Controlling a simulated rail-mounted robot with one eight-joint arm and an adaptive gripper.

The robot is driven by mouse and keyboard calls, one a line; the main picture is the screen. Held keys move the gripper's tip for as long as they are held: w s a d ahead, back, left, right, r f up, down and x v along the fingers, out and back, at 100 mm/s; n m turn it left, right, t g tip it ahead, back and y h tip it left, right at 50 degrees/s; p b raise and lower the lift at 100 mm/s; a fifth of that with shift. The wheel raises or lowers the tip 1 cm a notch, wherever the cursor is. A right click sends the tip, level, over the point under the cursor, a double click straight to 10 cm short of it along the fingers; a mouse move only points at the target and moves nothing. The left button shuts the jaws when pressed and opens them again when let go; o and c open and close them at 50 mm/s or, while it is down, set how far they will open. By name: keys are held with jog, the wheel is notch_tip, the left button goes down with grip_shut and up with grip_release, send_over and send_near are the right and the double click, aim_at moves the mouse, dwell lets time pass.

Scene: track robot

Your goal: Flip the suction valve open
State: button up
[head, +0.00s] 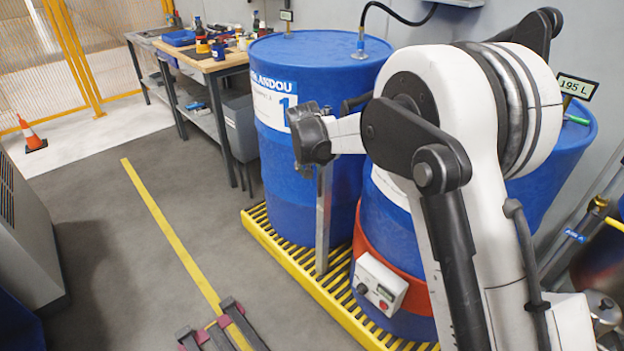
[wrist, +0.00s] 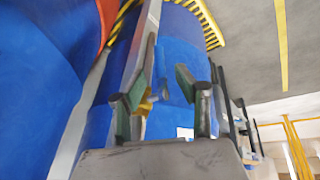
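A small brass-yellow fitting (wrist: 147,103) shows between my fingers in the wrist view, beside a grey upright post; it may be the suction valve, but its handle and setting are too blurred to tell. My gripper (wrist: 160,88) is open, its green-padded fingers apart on either side of the fitting; I cannot tell whether they touch it. In the head view the fingers do not show clearly; my arm reaches toward the drums and hides that area. The grey post (head: 323,220) stands in front of the left blue drum (head: 293,190).
A second blue drum (head: 372,270) with an orange band and control box (head: 381,284) stands close by on the yellow slatted pallet (head: 283,248). A blue-tagged pipe (head: 573,236) is at right. A workbench (head: 220,62) stands behind. The left floor is mostly clear.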

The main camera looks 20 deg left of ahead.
aim_at(312, 183)
jog(key=shift+b+x, duration=0.35)
jog(key=shift+x, duration=2)
grip_shut()
